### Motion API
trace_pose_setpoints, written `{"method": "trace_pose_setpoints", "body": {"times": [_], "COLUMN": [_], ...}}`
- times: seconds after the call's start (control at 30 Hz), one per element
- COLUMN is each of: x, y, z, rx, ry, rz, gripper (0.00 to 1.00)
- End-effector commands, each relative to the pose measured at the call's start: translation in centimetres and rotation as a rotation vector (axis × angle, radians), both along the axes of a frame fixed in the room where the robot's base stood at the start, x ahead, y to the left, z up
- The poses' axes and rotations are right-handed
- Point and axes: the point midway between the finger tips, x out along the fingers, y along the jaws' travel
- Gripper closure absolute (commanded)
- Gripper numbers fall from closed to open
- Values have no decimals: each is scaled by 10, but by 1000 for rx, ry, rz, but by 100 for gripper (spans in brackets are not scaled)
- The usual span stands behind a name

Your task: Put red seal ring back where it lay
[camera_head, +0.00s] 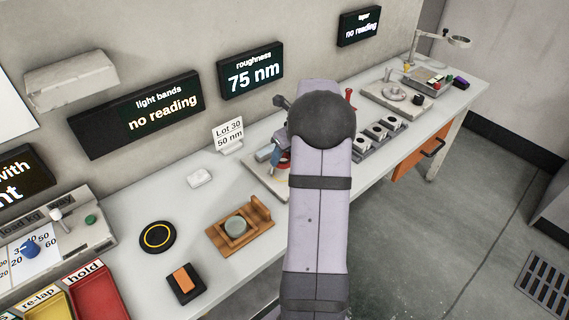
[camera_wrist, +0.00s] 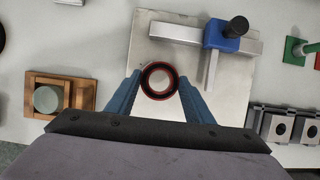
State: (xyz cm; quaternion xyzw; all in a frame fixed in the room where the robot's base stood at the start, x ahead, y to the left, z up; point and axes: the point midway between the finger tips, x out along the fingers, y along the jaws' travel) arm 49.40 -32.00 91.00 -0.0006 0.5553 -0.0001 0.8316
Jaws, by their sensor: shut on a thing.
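The red seal ring (camera_wrist: 145,82), with a dark inner part, is between the tips of my gripper's (camera_wrist: 158,83) two blue fingers, which are shut on it. In the wrist view it is over a pale square plate (camera_wrist: 145,55); I cannot tell whether it touches the plate. In the head view a small part of the red ring (camera_head: 284,157) shows beside my arm, which hides most of the gripper.
A blue block (camera_wrist: 226,36) with a black knob and metal bars stands on the plate. A wooden holder with a grey disc (camera_wrist: 30,100) is left; grey blocks (camera_wrist: 278,128) are right. A black round pad (camera_head: 157,237) lies on the bench.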

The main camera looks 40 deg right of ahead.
Motion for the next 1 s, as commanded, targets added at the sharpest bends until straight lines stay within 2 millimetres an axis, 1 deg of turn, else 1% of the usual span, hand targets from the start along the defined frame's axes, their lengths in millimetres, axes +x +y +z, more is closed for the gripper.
{"method": "trace_pose_setpoints", "body": {"times": [0.03, 0.1, 0.2, 0.3, 0.4, 0.53, 0.67, 0.87, 0.93, 1.0], "x": [1, 1, 1, 0, 0, -1, -8, -28, -43, -62], "y": [-1, 0, 0, 0, 0, -1, -11, -38, -47, -52], "z": [10, 21, 34, 43, 49, 52, 57, 79, 86, 89], "rx": [-4, -1, -3, 0, 0, 1, 0, -2, 0, 1], "ry": [-4, -3, -2, -1, -1, 0, 0, -1, 0, 1], "rz": [1, 1, 1, 0, 0, -4, -24, -87, -120, -157], "gripper": [80, 80, 80, 80, 80, 80, 80, 80, 80, 80]}}
